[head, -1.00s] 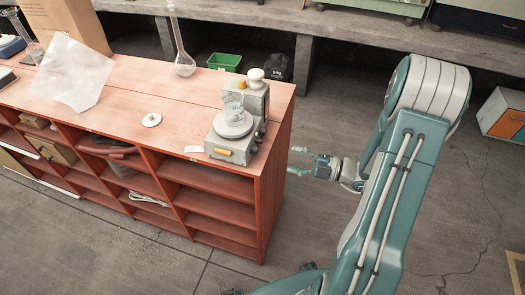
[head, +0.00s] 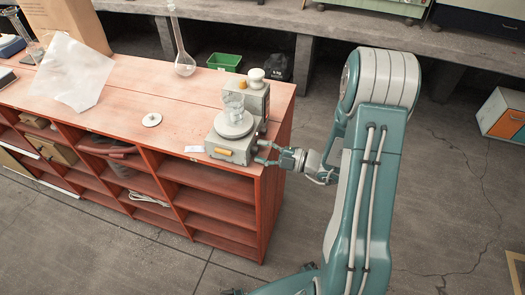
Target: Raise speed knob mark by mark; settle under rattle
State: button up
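A grey bench device (head: 231,150) stands near the right end of the red-brown bench top. It has a round pale plate (head: 233,125) with a clear glass vessel (head: 234,106) on it, and a taller block behind. An orange-yellow part shows on its front. I cannot tell whether the fingertips touch the device. No object shows between them.
A long-necked flask (head: 183,50), a clear plastic sheet (head: 75,72) and a small white disc (head: 152,119) are on the bench (head: 130,95). A white label (head: 194,149) lies left of the device. A green bin (head: 224,62) is behind.

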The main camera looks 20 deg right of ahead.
grip_shut()
